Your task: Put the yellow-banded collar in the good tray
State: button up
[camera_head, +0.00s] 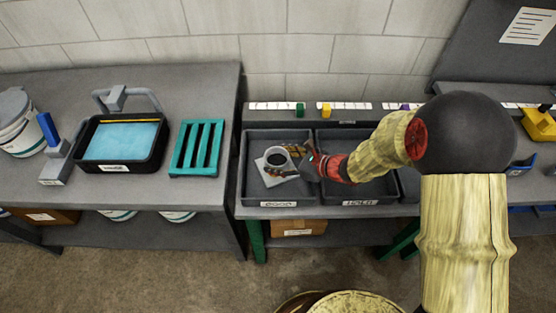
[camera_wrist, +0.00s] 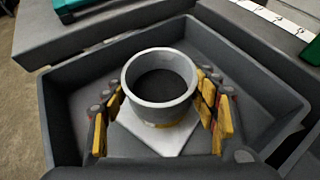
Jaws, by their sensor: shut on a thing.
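The collar (camera_wrist: 160,94) is a short grey open ring with a little yellow showing low on its side. It is upright between the yellow-padded fingers of my gripper (camera_wrist: 161,126), which is shut on it. A pale square plate (camera_wrist: 143,140) shows under the ring; I cannot tell whether it is part of the collar. In the head view the collar (camera_head: 277,160) and my gripper (camera_head: 291,157) are inside the good tray (camera_head: 249,190), a dark tray labelled GOOD. Whether the collar rests on the tray floor is unclear.
The HOLD tray (camera_head: 333,191) adjoins on the right, under my arm. Green and yellow blocks stand on the ledge behind. On the left bench are a green slatted rack (camera_head: 198,148), a black basin with blue contents (camera_head: 122,142) and a white bucket (camera_head: 20,125).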

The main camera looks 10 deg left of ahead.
jog(key=o, duration=1.3)
jog(key=shift+f, duration=0.15)
jog(key=shift+d+r+p, duration=0.25)
jog(key=shift+r+p, duration=0.05)
jog(key=shift+r, duration=0.1)
jog(key=p+v, duration=0.3)
jog(key=v, duration=0.8)
jog(key=s+d+r+n+g+h, duration=0.2)
jog(key=s+d+r+n+h, duration=0.3)
jog(key=s+r+n, duration=0.8)
jog(key=s+d+r+n+t+h, duration=0.2)
jog(key=s+d+r+n+h, duration=0.1)
jog(key=d, duration=0.5)
jog(key=s+d+r+n+t+h, duration=0.2)
jog(key=d+r+n, duration=0.3)
jog(key=d, duration=0.4)
jog(key=shift+s+r+h, duration=0.45)
jog(key=shift+r+h, duration=0.35)
jog(key=shift+a, duration=0.1)
